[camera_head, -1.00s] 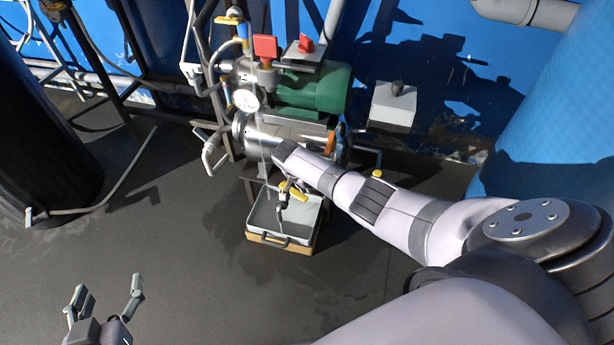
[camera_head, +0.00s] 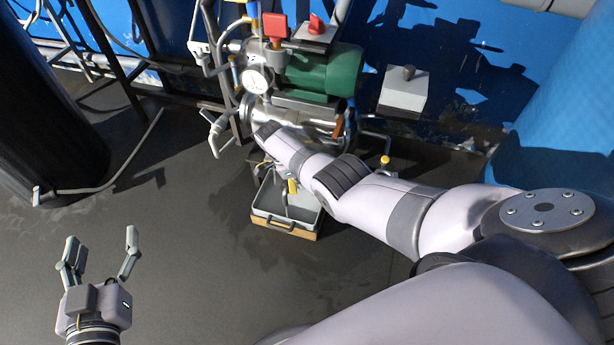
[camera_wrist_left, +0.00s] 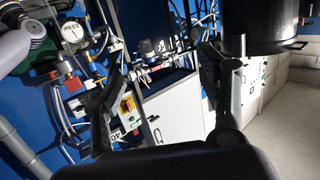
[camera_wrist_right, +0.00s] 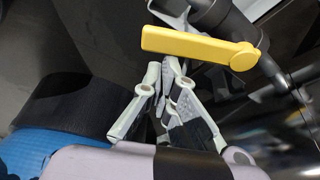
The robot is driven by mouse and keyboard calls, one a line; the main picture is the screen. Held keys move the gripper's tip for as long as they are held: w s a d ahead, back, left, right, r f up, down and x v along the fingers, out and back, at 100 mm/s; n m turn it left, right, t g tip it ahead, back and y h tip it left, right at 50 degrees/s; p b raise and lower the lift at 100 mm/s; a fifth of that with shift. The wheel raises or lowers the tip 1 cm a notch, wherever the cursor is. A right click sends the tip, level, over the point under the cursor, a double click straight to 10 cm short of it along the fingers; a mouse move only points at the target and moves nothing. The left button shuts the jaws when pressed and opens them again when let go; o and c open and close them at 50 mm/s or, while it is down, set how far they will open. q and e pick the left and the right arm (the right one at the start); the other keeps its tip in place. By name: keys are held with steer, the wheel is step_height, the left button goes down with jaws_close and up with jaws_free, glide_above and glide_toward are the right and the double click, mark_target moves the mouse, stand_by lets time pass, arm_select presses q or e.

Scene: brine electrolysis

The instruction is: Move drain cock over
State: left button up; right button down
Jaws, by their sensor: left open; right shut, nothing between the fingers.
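The drain cock shows a yellow lever (camera_wrist_right: 198,46) on a dark grey pipe fitting in the right wrist view. My right gripper (camera_wrist_right: 168,72) is shut and empty, its tips just below the lever; I cannot tell if they touch it. In the head view a small yellow piece (camera_head: 292,186), likely the same lever, shows above the tray, and my right forearm hides most of that gripper. My left gripper (camera_head: 100,245) is open and empty over the floor at the lower left, far from the cock.
A grey tray (camera_head: 287,224) on a wooden-coloured base stands on the floor below the pump. The green motor (camera_head: 327,70), pressure gauge (camera_head: 257,79) and pipes crowd the space above. A black column (camera_head: 40,120) stands at the left. The floor in front is clear.

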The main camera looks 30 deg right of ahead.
mark_target(295, 193)
steer(key=a, duration=0.1)
steer(key=a+m+b, duration=0.1)
steer(key=shift+w+a+m+b, duration=0.3)
steer(key=shift+w+a, duration=0.05)
steer(key=shift+a, duration=0.05)
arm_select(q)
step_height(295, 193, up, 10)
steer(key=d+t+h, duration=0.1)
steer(key=t+h, duration=0.1)
steer(key=t, duration=0.3)
steer(key=shift+s+d+t, duration=0.15)
steer(key=shift+s+t, duration=0.2)
steer(key=shift+t, duration=0.05)
arm_select(e)
steer(key=shift+w+a, duration=0.1)
steer(key=shift+a, duration=0.1)
arm_select(q)
steer(key=shift+f, duration=0.1)
